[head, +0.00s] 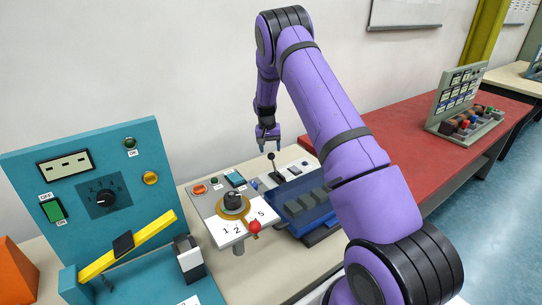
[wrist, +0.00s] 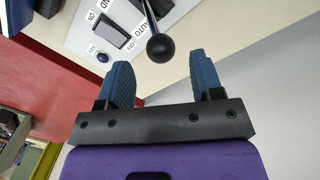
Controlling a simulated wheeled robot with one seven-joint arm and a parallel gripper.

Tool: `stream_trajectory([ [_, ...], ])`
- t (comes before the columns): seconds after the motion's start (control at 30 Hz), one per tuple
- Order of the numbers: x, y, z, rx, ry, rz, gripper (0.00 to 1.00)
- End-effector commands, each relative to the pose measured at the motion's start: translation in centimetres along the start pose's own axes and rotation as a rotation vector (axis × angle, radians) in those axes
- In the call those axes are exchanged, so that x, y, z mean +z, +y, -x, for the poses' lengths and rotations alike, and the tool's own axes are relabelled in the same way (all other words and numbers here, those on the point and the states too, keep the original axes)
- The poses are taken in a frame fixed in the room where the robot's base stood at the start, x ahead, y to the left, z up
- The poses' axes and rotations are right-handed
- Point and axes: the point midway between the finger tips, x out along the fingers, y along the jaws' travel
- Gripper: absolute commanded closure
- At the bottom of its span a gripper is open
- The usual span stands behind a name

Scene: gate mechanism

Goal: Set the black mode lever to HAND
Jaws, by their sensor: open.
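The black mode lever (head: 271,158) is a thin rod with a black ball on top, standing on the light panel. In the wrist view its ball (wrist: 160,47) lies just beyond the fingertips, roughly between them across the picture. An AUTO label and a partly readable label ending in ND show left of the rod. The lever's base is cut off there, and I cannot tell its setting. My gripper (head: 268,146) is open and empty, close above the lever ball; it also shows in the wrist view (wrist: 163,72). I see no contact.
A dial (head: 234,202) and a red ball knob (head: 254,226) sit on the near part of the panel. A blue cover (head: 304,208) lies right of it. A teal box (head: 80,190) with a yellow lever (head: 130,243) stands left. A red table (head: 400,150) extends right.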

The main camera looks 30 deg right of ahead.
Motion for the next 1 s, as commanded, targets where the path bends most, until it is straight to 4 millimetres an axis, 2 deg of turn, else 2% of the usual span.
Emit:
stream_trajectory([
  [0.1,0.0,0.0,-1.9,0.001,-0.002,0.0,0.4],
  [0.3,0.0,0.0,-3.6,0.0,0.0,0.0,0.4],
  [0.67,0.0,0.0,-4.0,0.0,0.001,-0.001,0.4],
  [0.9,0.0,0.0,-4.0,0.0,0.001,-0.001,0.95],
  [0.93,0.0,0.0,-4.0,0.0,0.001,-0.001,1.0],
  [1.0,0.0,0.0,-4.0,0.0,0.001,-0.001,1.0],
])
